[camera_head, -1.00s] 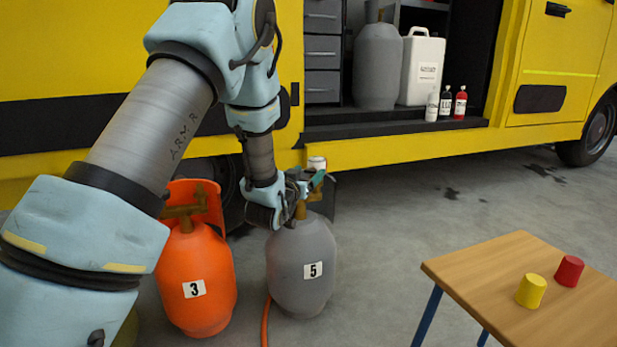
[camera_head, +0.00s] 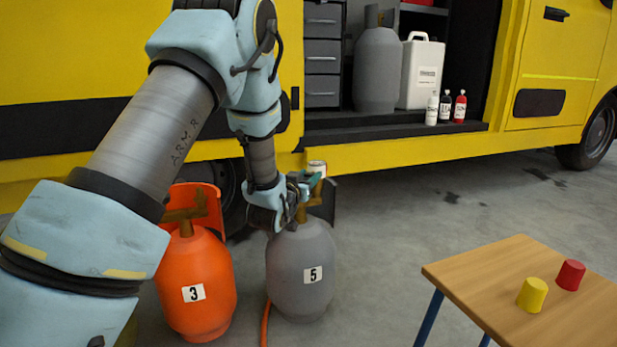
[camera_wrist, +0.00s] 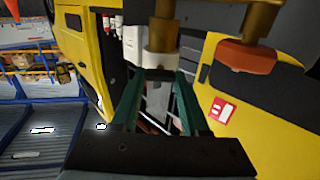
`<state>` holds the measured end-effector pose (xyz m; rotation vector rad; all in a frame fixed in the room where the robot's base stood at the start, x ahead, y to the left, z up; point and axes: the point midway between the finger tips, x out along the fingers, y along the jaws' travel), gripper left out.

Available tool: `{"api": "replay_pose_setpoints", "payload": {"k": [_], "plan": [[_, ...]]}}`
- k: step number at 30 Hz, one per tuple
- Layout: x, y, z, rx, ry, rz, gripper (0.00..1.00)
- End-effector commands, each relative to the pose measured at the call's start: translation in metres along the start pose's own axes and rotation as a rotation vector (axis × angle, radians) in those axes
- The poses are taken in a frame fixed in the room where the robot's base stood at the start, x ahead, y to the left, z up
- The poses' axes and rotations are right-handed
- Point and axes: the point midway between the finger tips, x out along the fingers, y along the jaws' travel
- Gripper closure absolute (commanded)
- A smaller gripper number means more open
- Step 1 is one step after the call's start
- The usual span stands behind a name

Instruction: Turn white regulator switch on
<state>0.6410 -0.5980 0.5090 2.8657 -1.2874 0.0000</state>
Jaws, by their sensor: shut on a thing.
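The white regulator switch (camera_wrist: 160,60) sits on the end of a brass fitting (camera_wrist: 163,33) in the wrist view. The green fingertips of my gripper (camera_wrist: 163,78) lie on either side of it and are shut on it. In the head view, my gripper (camera_head: 308,186) is at the brass valve on top of the grey cylinder (camera_head: 290,262) marked 5, which stands upright. The head view does not show the switch's position clearly.
An orange cylinder (camera_head: 207,265) marked 3 stands close at the left. An orange-red knob (camera_wrist: 245,57) on brass shows in the wrist view. The yellow vehicle (camera_head: 400,151) is behind. A wooden table (camera_head: 480,275) with a yellow (camera_head: 532,294) and a red (camera_head: 570,275) piece stands at right.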

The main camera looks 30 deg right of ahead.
Motion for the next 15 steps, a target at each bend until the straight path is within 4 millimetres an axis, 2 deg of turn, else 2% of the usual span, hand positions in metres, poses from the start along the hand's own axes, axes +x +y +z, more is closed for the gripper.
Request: {"api": "replay_pose_setpoints", "payload": {"k": [15], "plan": [[-0.0001, -0.0009, -0.0002, -0.059, 0.0, -0.001, 1.0]]}}
